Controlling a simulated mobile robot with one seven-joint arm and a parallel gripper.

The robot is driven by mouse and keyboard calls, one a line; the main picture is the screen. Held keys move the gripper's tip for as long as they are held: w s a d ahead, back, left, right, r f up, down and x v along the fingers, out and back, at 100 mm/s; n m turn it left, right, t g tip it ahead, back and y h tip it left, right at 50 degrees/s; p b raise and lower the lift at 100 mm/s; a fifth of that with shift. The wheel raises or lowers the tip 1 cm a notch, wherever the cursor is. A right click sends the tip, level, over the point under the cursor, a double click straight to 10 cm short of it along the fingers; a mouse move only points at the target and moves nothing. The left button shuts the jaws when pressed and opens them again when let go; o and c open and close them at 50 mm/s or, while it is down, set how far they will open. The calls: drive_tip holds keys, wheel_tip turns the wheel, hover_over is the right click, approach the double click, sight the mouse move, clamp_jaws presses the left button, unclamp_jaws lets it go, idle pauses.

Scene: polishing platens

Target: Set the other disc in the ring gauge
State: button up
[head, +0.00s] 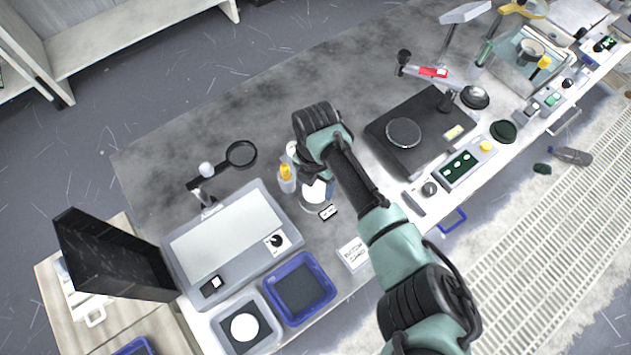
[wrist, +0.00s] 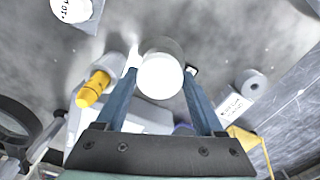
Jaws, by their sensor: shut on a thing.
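In the wrist view my gripper (wrist: 162,72) is shut on a pale round disc (wrist: 160,78), held between the two blue fingertips. A grey curved rim (wrist: 164,46) shows just behind the disc; I cannot tell whether it is the ring gauge or the disc's own side. In the head view my arm's end hides the fingers. A round white-topped piece with a grey rim (head: 314,194) shows just below my wrist, with a small dark tag beside it. Another white disc (head: 243,327) lies in the dark-lined grey tray (head: 219,323) at the front.
A yellow-tipped bottle (head: 286,178) stands close left of my gripper. A blue tray (head: 329,283) with a dark liner looks empty. A black machine with a round platen (head: 403,133) stands to the right.

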drive_tip(key=shift+w+f+b, duration=0.1)
drive_tip(key=shift+f+b, duration=0.95)
drive_tip(key=shift+f, duration=0.35)
idle(1.6)
drive_tip(key=o, duration=1.5)
wheel_tip(320, 180, up, 13)
drive_tip(key=shift+d, duration=0.1)
